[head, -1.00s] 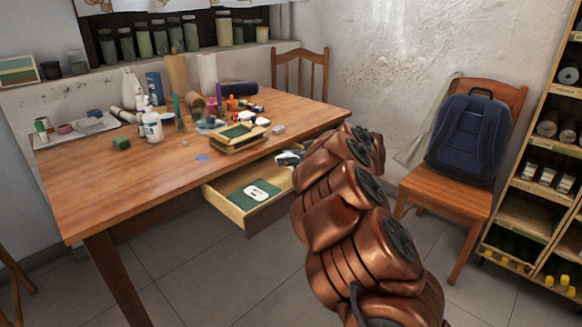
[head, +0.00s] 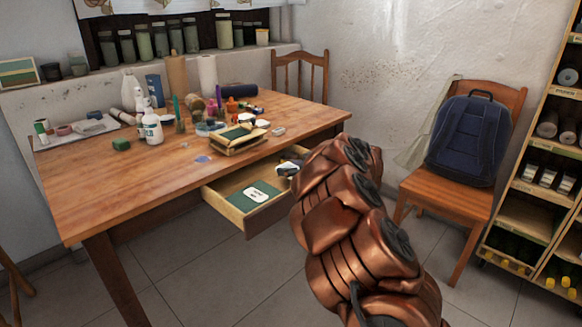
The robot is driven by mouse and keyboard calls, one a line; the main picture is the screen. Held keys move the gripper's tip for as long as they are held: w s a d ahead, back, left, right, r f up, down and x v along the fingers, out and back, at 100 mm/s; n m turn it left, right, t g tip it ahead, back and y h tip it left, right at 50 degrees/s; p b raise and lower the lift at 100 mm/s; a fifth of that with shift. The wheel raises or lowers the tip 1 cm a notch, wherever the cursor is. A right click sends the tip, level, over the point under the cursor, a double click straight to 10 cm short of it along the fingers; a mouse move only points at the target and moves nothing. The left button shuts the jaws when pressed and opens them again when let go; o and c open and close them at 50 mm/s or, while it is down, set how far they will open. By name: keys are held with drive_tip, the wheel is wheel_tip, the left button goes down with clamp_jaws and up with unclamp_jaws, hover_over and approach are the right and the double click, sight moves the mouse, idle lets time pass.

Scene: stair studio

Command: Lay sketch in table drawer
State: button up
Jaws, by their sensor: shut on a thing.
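The table drawer (head: 229,213) is pulled open under the front right part of the wooden table (head: 110,185). A flat dark green item with a white label (head: 256,194) lies inside it. My gripper (head: 290,166) is at the drawer's right back part, close under the table edge. It is largely hidden by my copper arm. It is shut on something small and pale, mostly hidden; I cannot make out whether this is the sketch. No other sheet is clearly recognisable as the sketch.
A stack of small frames with green tops (head: 238,138) stands near the table edge above the drawer. Bottles, rolls and paints crowd the table's back. The front left of the tabletop is clear. A chair with a blue backpack (head: 466,138) and a shelf (head: 535,200) stand right.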

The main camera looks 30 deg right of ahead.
drive_tip(key=o, duration=0.8)
drive_tip(key=shift+s+f, duration=0.1)
drive_tip(key=shift+f, duration=0.15)
drive_tip(key=shift+c, duration=0.2)
drive_tip(key=o, duration=0.3)
drive_tip(key=shift+f, duration=0.1)
drive_tip(key=shift+o, duration=0.5)
drive_tip(key=shift+a+f, duration=0.1)
drive_tip(key=shift+r+b, duration=0.45)
drive_tip(key=shift+b, duration=0.1)
drive_tip(key=p+v, duration=0.3)
drive_tip(key=v, duration=0.9)
drive_tip(key=shift+r, duration=0.4)
